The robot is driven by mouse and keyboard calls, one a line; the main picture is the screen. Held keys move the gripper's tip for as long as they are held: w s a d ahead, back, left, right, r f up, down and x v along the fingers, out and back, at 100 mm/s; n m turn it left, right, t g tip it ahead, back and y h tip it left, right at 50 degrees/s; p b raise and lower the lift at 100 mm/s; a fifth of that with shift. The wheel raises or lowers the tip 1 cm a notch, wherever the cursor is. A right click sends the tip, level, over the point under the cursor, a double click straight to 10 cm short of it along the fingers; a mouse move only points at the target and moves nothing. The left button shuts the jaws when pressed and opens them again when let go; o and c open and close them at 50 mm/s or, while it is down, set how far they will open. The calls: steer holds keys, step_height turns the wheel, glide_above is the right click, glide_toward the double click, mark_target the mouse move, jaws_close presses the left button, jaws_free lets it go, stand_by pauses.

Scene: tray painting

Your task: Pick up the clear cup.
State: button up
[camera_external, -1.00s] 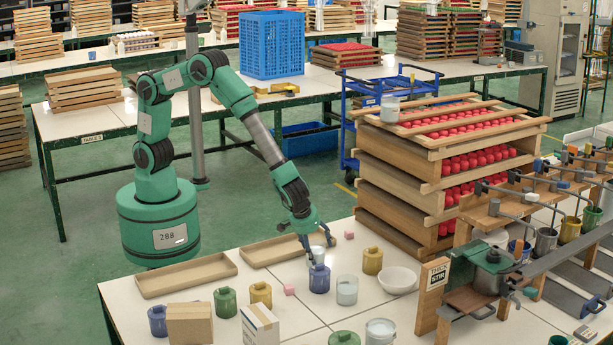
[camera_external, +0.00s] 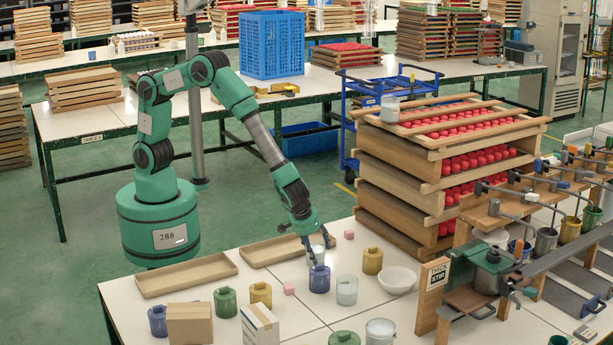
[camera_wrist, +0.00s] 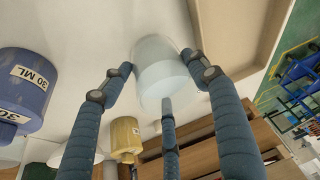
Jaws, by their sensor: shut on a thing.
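In the wrist view the clear cup (camera_wrist: 161,72) sits between my three dark blue fingers. My gripper (camera_external: 320,250) is shut on this cup; I cannot tell whether the cup is off the table. Another clear cup (camera_external: 346,291) with pale contents stands to the right of the blue jar. A third clear cup (camera_external: 380,332) is at the front edge.
A blue jar (camera_external: 320,280) stands close in front of the held cup, and a yellow jar (camera_external: 372,261) is to the right. A white bowl (camera_external: 398,280) and pink cube (camera_external: 349,235) are nearby. Two shallow wooden trays (camera_external: 186,275) lie at the left. Wooden racks (camera_external: 410,190) stand at the right.

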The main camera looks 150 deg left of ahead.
steer(key=shift+r, duration=0.1)
steer(key=shift+r+p, duration=0.4)
steer(key=shift+r, duration=1.15)
steer(key=shift+s+d+r, duration=0.15)
steer(key=shift+s+r, duration=0.05)
steer(key=s+d, duration=0.3)
steer(key=s, duration=0.1)
steer(key=s+d+r, duration=0.1)
steer(key=s+d, duration=0.2)
steer(key=s, duration=0.1)
steer(key=s+d+p, duration=0.1)
steer(key=s+d, duration=0.2)
steer(key=s, duration=0.1)
steer(key=shift+s+d+r, duration=0.15)
steer(key=shift+s, duration=0.05)
